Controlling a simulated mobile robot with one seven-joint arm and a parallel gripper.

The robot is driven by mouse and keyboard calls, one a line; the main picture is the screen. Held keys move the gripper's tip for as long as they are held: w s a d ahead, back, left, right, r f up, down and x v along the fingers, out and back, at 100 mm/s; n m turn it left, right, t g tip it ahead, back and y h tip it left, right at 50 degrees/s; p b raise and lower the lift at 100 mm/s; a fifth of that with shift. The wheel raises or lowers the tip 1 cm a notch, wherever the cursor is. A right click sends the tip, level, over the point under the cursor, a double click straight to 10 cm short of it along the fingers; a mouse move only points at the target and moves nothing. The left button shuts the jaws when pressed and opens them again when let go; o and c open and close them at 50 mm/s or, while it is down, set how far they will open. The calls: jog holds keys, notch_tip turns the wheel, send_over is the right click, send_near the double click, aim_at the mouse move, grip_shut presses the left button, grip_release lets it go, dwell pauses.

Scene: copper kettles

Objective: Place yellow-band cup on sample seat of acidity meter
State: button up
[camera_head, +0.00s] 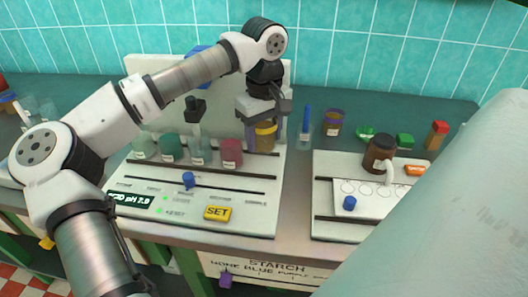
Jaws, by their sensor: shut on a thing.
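The yellow-band cup (265,138) is between the fingers of my gripper (264,117), which is shut on its upper part. The cup looks upright, at the right end of the row of cups on the white acidity meter (236,191). Whether its base touches the board is not clear. A dark probe head (195,106) on an upright stands left of my gripper, above a pale cup (200,151). I cannot make out the sample seat clearly. The meter front carries a pH display (130,200), a blue knob (188,180) and a yellow SET button (217,213).
A red cup (231,153) stands just left of the held cup; green cups (170,148) are farther left. A blue-capped tube (305,124) and purple-rimmed jar (332,123) stand to the right. A second white board (350,227) holds a brown jar (379,153). A pale surface blocks the lower right.

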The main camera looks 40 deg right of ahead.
aim_at(264, 166)
jog(key=shift+f, duration=2.8)
jog(key=shift+f, duration=0.15)
jog(key=o, duration=1.1)
jog(key=shift+c, duration=0.2)
jog(key=shift+w+d+r, duration=0.1)
jog(key=shift+r, duration=0.4)
notch_tip(264, 166, up, 11)
jog(key=shift+r, duration=0.2)
